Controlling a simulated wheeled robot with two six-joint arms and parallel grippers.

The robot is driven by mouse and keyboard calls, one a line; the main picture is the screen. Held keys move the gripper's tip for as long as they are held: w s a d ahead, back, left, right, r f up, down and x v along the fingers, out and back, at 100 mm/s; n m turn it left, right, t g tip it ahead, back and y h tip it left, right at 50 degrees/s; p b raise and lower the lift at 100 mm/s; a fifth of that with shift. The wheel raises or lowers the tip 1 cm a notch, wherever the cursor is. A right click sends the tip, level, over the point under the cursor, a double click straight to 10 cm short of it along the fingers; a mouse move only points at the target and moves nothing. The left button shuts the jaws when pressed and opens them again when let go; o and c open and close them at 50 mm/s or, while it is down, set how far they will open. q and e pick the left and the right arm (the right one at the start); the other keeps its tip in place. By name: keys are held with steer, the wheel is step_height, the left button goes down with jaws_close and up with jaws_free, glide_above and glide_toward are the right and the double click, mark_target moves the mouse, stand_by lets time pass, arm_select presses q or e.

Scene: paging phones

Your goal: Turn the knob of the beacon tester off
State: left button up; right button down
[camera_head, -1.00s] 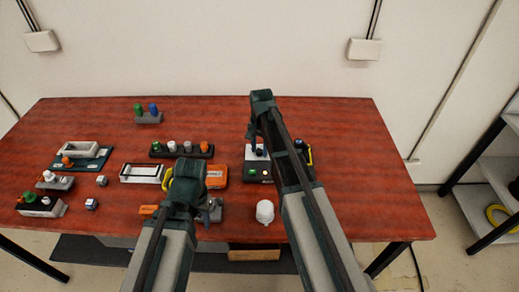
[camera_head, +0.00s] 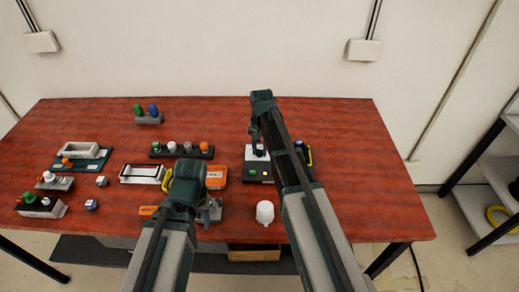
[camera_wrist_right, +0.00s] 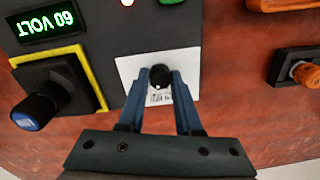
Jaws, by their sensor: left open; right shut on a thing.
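The device under my right gripper, which I take to be the beacon tester, has a white panel (camera_wrist_right: 128,68) with a small black knob (camera_wrist_right: 160,77). In the head view the tester (camera_head: 250,170) shows a green part and a small light at its front. My right gripper (camera_wrist_right: 160,85) is shut on the black knob, one blue finger on each side. The fingers partly hide the printing on the panel. My left gripper (camera_head: 211,212) is open at the front middle of the table, over a grey device.
Left of the knob in the wrist view are a green-lit display (camera_wrist_right: 50,22) and a blue-capped knob (camera_wrist_right: 38,108) in a yellow frame. An orange-topped part (camera_wrist_right: 303,72) is at right. A white bulb (camera_head: 265,212) stands near the front edge; bare table lies at far right.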

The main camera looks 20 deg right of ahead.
steer(key=n, duration=1.1)
steer(key=shift+n, duration=1.9)
steer(key=c, duration=0.6)
jaws_free()
arm_select(q)
steer(key=shift+r, duration=0.15)
arm_select(e)
steer(key=shift+r, duration=0.1)
